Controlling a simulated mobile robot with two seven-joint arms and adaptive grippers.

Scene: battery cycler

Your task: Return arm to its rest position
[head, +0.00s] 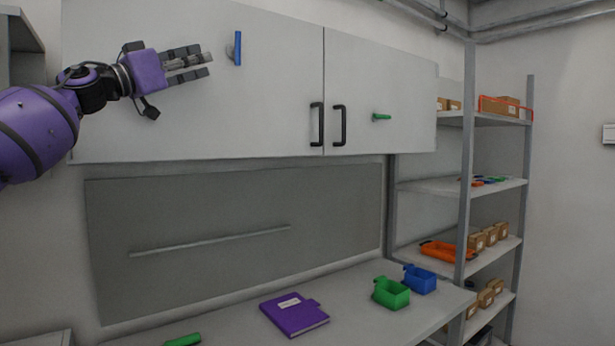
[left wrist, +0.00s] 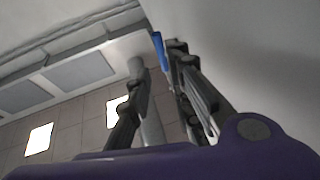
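My left arm comes in from the left in the head view. My left gripper (head: 205,62), with a purple body and dark fingers, is raised in front of the left cabinet door. Its fingers are apart. A blue handle (head: 237,48) is just beyond the fingertips, apart from them in the picture. In the left wrist view the fingers of the gripper (left wrist: 157,60) stand apart, with a blue piece (left wrist: 159,50) past the tips. A grey rod-like shape (left wrist: 150,120) shows between them; I cannot tell whether it is background. My right gripper is not in view.
The wall cabinet (head: 270,100) is closed and lies close to the left gripper. Below it, the bench (head: 365,320) carries a purple binder (head: 295,314), a green bin (head: 390,293) and a blue bin (head: 420,280). A shelf rack (head: 466,150) with boxes stands at the right.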

